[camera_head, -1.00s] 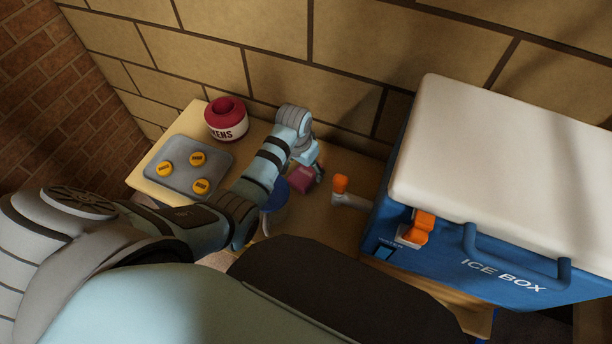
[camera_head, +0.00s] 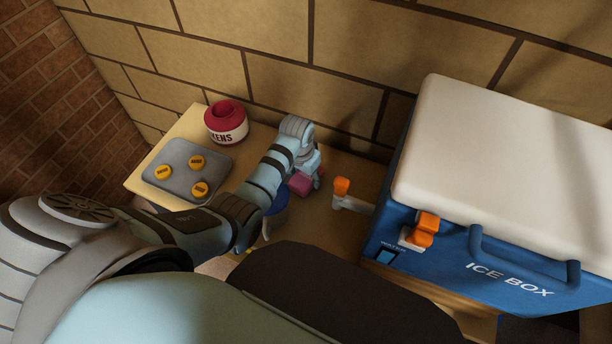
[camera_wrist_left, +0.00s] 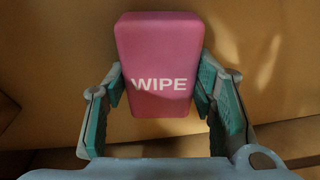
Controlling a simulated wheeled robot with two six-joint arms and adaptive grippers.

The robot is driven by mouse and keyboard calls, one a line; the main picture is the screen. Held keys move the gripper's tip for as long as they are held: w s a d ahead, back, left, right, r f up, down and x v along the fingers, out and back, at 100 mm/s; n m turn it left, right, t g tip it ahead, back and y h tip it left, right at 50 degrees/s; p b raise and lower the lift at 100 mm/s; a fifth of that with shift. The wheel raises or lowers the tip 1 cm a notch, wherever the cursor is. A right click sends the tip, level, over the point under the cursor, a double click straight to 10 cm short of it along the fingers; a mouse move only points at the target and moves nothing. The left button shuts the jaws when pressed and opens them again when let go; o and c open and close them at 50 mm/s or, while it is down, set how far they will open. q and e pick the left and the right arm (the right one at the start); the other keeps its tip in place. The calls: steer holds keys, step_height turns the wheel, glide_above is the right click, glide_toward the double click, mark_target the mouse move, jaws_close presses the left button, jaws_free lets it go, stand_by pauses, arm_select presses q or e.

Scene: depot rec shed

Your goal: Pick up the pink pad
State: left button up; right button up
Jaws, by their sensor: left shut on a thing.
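The pink pad (camera_wrist_left: 160,55) has the white word WIPE on it and sits between the two finger pads of my left gripper (camera_wrist_left: 163,88) in the left wrist view. The gripper is shut on its sides. In the head view the pink pad (camera_head: 300,184) shows partly, below my left gripper (camera_head: 309,176), near the table's wall side. My wrist hides part of it. I cannot tell how high the pad is above the tabletop. My right gripper is not in view.
A grey tray (camera_head: 180,185) with yellow discs and a red-and-white pot (camera_head: 226,122) stand on the table (camera_head: 150,180) to the left. A blue round thing (camera_head: 276,202) is partly hidden behind my arm.

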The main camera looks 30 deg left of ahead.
mark_target(306, 176)
arm_select(q)
step_height(306, 176, up, 20)
steer(key=p, duration=0.5)
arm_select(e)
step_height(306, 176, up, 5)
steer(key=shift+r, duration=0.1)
arm_select(q)
steer(key=o, duration=0.3)
steer(key=shift+c, duration=0.9)
steer(key=shift+f, duration=0.1)
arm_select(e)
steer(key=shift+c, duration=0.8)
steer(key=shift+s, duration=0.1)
